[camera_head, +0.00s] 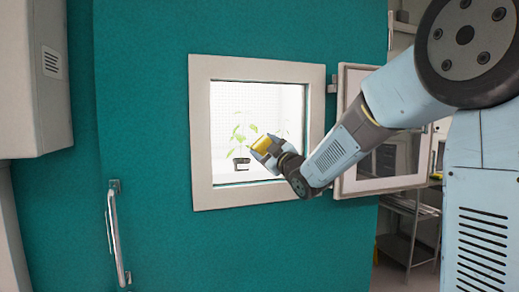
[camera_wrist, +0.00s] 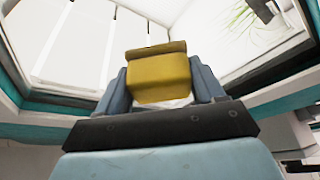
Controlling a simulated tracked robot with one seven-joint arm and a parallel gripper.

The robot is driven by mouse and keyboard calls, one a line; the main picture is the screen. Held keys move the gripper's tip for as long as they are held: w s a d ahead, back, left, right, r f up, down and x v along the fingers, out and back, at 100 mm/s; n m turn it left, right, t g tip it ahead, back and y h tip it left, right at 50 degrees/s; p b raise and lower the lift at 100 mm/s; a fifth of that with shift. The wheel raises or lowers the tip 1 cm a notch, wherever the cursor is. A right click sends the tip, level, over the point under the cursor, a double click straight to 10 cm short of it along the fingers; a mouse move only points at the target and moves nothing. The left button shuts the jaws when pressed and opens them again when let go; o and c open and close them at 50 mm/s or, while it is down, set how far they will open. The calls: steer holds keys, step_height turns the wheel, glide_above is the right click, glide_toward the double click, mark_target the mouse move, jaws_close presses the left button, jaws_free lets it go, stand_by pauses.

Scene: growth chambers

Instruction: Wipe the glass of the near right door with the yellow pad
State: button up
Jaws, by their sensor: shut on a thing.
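My gripper (camera_head: 268,149) is shut on the yellow pad (camera_head: 261,143), with the pad at its tip. In the wrist view the yellow pad (camera_wrist: 158,75) sits between the two blue-grey fingers. In the head view the pad appears in front of the pale-framed window opening (camera_head: 199,130) in the teal wall. A door with a pale frame (camera_head: 338,185) and a glass pane stands swung open to the right of the opening, partly hidden behind my arm. I cannot tell whether the pad touches anything.
A potted plant (camera_head: 241,163) stands inside the bright chamber, just left of the pad. A metal handle (camera_head: 115,235) juts from the teal wall at lower left. A white box unit (camera_head: 38,80) is at upper left, and a metal rack (camera_head: 408,225) stands at right.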

mark_target(254, 149)
steer(key=shift+w, duration=0.15)
steer(key=shift+a, duration=0.1)
steer(key=shift+s+a, duration=0.25)
steer(key=shift+a, duration=0.7)
steer(key=shift+s+a, duration=0.25)
steer(key=shift+a, duration=0.7)
steer(key=shift+s, duration=0.1)
steer(key=shift+s+d, duration=0.45)
steer(key=shift+s, duration=0.95)
steer(key=shift+s+d, duration=0.4)
steer(key=shift+s, duration=0.95)
steer(key=shift+s+d, duration=0.45)
steer(key=shift+s, duration=0.95)
